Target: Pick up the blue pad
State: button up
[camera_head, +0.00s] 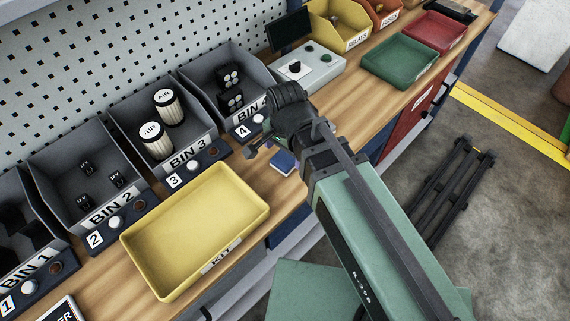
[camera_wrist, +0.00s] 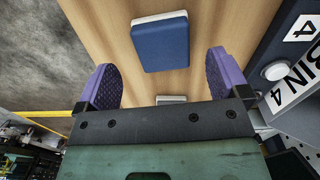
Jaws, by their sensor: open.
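The blue pad (camera_head: 283,162) lies on the wooden bench, to the right of the yellow kit tray and in front of bin 4. In the wrist view the blue pad (camera_wrist: 160,44) shows a blue face with a white edge, and it lies ahead of the space between my fingers. My gripper (camera_head: 262,148) is just above and to the left of the pad in the head view. In the wrist view my gripper (camera_wrist: 166,78) has its two purple fingers wide apart, with nothing between them. My arm hides part of the bench right of the pad.
The empty yellow kit tray (camera_head: 195,228) stands left of the pad. Bin 4 (camera_head: 222,80), with black parts, and bin 3 (camera_head: 170,125), with air filters, stand behind. A control box (camera_head: 312,66) and green tray (camera_head: 400,62) stand further right. The bench's front edge is close.

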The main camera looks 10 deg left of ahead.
aim_at(285, 158)
notch_tip(285, 158, down, 5)
jog(key=b, duration=0.3)
jog(key=shift+w+a+r+b, duration=0.1)
jog(key=shift+w+a+b, duration=0.05)
jog(key=shift+b, duration=0.15)
jog(key=shift+r, duration=0.2)
jog(key=c, duration=1)
jog(key=shift+r+p, duration=0.15)
jog(key=shift+p, duration=0.2)
notch_tip(285, 158, up, 20)
jog(key=p, duration=1.9)
jog(key=shift+p, duration=0.4)
